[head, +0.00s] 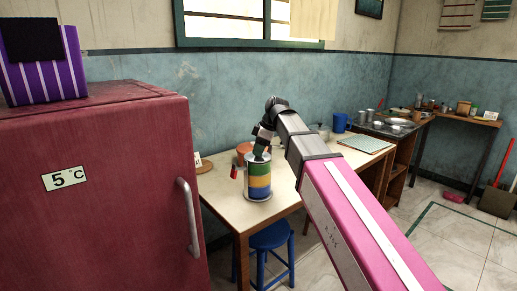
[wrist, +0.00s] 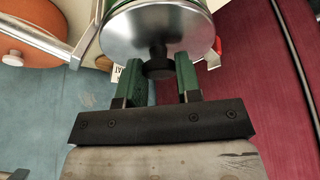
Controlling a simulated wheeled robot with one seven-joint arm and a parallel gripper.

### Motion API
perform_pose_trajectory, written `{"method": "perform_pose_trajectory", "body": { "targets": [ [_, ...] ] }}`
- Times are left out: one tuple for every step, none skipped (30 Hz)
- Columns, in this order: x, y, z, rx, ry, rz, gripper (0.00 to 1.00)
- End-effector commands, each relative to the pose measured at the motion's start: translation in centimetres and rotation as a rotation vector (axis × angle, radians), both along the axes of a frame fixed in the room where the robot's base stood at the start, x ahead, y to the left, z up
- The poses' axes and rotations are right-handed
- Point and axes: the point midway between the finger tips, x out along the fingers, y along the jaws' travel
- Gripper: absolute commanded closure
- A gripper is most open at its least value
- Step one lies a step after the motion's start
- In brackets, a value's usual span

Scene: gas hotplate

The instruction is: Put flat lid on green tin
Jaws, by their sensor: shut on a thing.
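The green tin (head: 259,182), banded in green, yellow and blue, stands upright on the table near its front edge. The flat lid (wrist: 125,38) is a shiny metal disc with a dark knob (wrist: 158,66). In the wrist view it lies at the tin's top, with a green edge showing around it; I cannot tell whether it is fully seated. My gripper (wrist: 160,72) has its green fingers on either side of the knob and is shut on the lid. In the head view my gripper (head: 260,153) is just above the tin, and the lid is mostly hidden.
A dark red fridge (head: 95,200) stands close on the left. The wooden table (head: 225,190) also bears an orange pot (head: 243,149), a small red thing (head: 234,173) beside the tin, and a blue mug (head: 340,122) farther back. A blue stool (head: 270,238) stands below the front edge.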

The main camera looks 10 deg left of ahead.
Motion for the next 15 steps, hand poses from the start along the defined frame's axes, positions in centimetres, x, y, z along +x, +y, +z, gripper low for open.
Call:
{"method": "perform_pose_trajectory", "body": {
  "targets": [
    [-0.01, 0.00, -0.11, 0.000, 0.000, 0.000, 0.92],
    [-0.02, 0.00, -0.16, 0.000, 0.000, 0.000, 0.92],
    [-0.01, 0.00, -0.23, 0.000, 0.000, 0.000, 0.92],
    [-0.01, 0.00, -0.28, 0.000, 0.000, 0.000, 0.92],
    [-0.01, 0.00, -0.34, 0.000, 0.000, 0.000, 0.92],
    [-0.01, -0.01, -0.40, 0.000, 0.000, 0.000, 0.92],
    [-0.01, -0.01, -0.43, 0.000, 0.000, 0.000, 0.65],
    [0.00, 0.00, -0.41, 0.000, 0.000, 0.000, 0.55],
    [0.00, 0.00, -0.40, 0.000, 0.000, 0.000, 0.42],
    [0.00, 0.00, -0.40, 0.000, 0.000, 0.000, 0.38],
    [-0.01, 0.00, -0.39, 0.000, 0.000, 0.000, 0.38],
    [-0.01, 0.00, -0.39, 0.000, 0.000, 0.000, 0.38],
    [-0.01, 0.00, -0.39, 0.000, 0.000, 0.000, 0.38],
    [-0.01, 0.00, -0.39, 0.000, 0.000, 0.000, 0.38],
    [0.00, 0.00, -0.39, 0.000, 0.000, 0.000, 0.38]
  ]
}}
